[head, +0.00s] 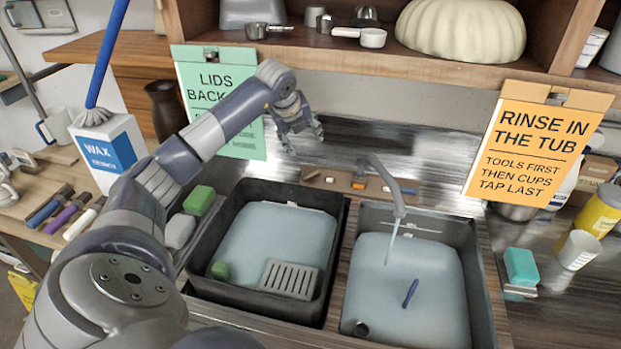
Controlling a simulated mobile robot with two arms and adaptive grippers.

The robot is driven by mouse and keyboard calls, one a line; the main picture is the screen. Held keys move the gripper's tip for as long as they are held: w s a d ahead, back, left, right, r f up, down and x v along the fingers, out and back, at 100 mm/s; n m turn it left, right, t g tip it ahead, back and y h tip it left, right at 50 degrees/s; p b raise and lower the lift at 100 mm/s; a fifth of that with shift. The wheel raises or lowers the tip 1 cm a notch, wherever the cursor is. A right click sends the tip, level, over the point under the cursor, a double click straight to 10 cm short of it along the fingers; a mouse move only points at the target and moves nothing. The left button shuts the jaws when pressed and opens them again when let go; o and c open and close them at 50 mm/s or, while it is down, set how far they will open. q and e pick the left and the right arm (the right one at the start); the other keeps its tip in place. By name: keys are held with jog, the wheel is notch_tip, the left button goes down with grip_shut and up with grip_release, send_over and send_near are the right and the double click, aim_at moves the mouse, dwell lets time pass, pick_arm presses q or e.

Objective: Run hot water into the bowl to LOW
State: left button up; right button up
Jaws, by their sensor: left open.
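The right-hand grey bowl (477,262) of the sink holds pale bluish water. A curved grey tap (385,178) stands behind it, and a stream of water (391,245) runs from its spout into this bowl. Light level marks show on the bowl's back wall, too small to read. An orange piece (358,183) sits at the tap's base; a small blue piece is beside it. My left gripper (304,142) is open and empty, above and left of the tap base, apart from it. My right gripper is out of view.
A blue object (411,293) is in the right bowl. An orange sign (530,140) and a green sign (195,75) hang from the shelf (430,68) above.

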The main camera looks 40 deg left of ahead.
pick_arm(q)
jog(key=b, duration=0.6)
send_near(311, 175)
jog(key=r, duration=0.2)
jog(key=x, duration=0.3)
jog(key=p+x, duration=0.1)
jog(key=x, duration=0.5)
jog(key=shift+s+d+f, duration=0.15)
jog(key=shift+s+f, duration=0.1)
jog(key=shift+s, duration=0.1)
jog(key=shift+p+x, duration=0.4)
jog(key=shift+x, duration=0.55)
jog(key=c, duration=0.8)
